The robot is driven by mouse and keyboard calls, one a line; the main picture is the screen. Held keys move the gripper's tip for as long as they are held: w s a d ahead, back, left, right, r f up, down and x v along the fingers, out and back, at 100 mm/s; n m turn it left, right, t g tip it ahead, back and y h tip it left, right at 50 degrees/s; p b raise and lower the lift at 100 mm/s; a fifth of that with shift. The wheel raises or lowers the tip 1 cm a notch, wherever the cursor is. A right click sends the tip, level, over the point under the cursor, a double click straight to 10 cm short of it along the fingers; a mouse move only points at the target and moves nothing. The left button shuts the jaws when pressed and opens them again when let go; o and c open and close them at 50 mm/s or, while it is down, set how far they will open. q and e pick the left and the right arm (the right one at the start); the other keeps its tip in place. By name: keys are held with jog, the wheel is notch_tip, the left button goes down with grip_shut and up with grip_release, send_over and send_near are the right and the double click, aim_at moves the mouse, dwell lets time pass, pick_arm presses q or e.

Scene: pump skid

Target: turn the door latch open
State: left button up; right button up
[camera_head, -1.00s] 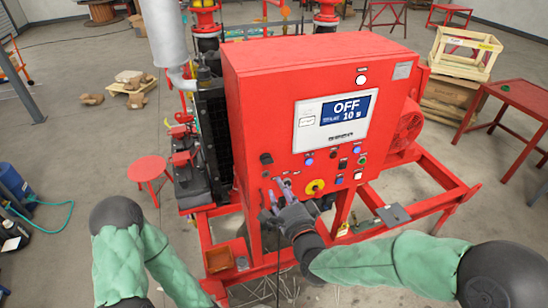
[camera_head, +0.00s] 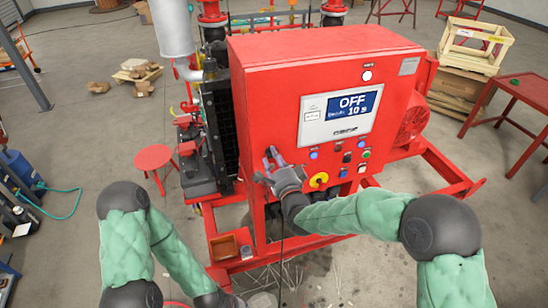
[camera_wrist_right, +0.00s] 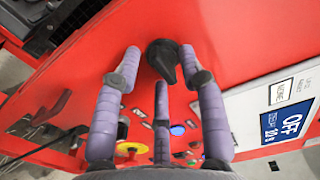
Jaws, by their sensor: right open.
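The door latch (camera_wrist_right: 163,58) is a black knob with a pointed handle on the red cabinet door. In the right wrist view it sits between the spread fingers of my right gripper. In the head view the gripper hides most or all of it. My right gripper (camera_head: 268,157) is open, with its purple-grey fingers toward the door's left side. The fingertips are around the latch; I cannot tell whether any touches it. The red cabinet (camera_head: 280,110) has its door shut. My left arm shows at lower left, but its gripper is not in view.
Beside the latch, the door carries a yellow rotary switch (camera_head: 319,180), several coloured buttons and a display (camera_head: 343,115) reading OFF. The red skid frame (camera_head: 450,174) runs below. A red stool (camera_head: 153,157) stands at left, with open floor around it.

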jog(key=shift+w, duration=0.15)
grip_shut()
jog(key=shift+f, duration=0.1)
